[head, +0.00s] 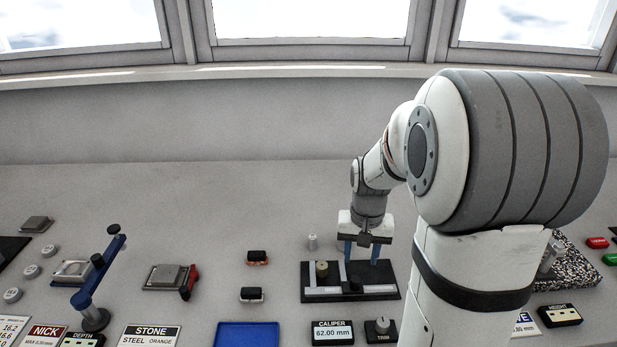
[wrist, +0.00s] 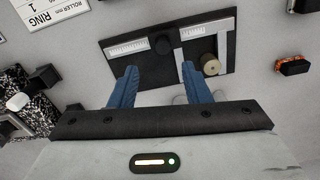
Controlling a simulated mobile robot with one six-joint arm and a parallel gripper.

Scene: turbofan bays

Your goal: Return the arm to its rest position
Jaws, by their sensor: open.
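My arm reaches out from the right of the head view and bends down to my gripper (head: 361,254). The gripper's two blue fingers are apart, with nothing between them. They point down over the back part of a black caliper plate (head: 392,291) with pale rails. Whether the fingertips touch the plate cannot be told.
A small pale cylinder (head: 312,241) stands behind the plate. The caliper display (head: 333,332) reads 62.00 mm, beside a trim knob (head: 381,328). A speckled block (head: 575,266) is right.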

